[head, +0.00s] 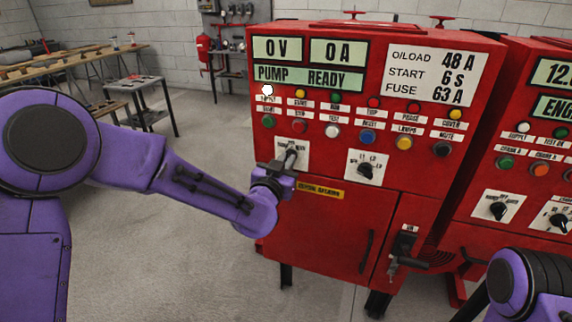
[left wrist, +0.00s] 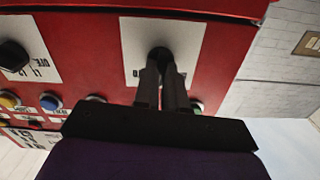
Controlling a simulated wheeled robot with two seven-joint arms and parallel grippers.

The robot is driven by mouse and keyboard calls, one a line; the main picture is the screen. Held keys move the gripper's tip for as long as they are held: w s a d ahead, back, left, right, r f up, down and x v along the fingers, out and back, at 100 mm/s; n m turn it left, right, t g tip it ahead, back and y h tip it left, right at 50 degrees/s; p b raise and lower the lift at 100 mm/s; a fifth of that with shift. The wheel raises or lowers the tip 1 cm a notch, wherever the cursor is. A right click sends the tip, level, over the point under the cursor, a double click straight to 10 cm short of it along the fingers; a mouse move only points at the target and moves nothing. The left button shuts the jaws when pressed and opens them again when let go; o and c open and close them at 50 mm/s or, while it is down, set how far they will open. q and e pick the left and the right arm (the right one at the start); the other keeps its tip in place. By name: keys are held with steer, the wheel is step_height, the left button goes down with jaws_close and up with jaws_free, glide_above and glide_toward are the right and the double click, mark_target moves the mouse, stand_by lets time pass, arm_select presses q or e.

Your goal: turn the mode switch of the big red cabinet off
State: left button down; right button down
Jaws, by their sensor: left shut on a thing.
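The big red cabinet (head: 335,205) stands in the middle of the head view, facing me. Its mode switch is a dark knob on a white label plate (head: 301,152) at the left of the front, below the rows of buttons. My left gripper (head: 290,158) is at this knob, shut on it, and largely covers it. In the left wrist view the two fingers (left wrist: 164,75) meet at the dark mode switch (left wrist: 160,53) on its white plate. The knob's pointing direction is hidden by the fingers. My right arm shows at the lower right; its gripper is not visible.
A second black knob (head: 366,170) sits right of the mode switch. A handle lever (head: 405,244) juts out lower right. Another red cabinet (head: 520,170) stands at the right.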

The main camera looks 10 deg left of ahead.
arm_select(q)
steer(key=shift+r+n, duration=0.1)
steer(key=shift+n, duration=0.4)
steer(key=c, duration=1.2)
jaws_free()
steer(key=shift+a, duration=0.1)
steer(key=s+a+b, duration=0.1)
steer(key=s+b, duration=0.2)
steer(key=s, duration=0.7)
steer(key=shift+s, duration=0.25)
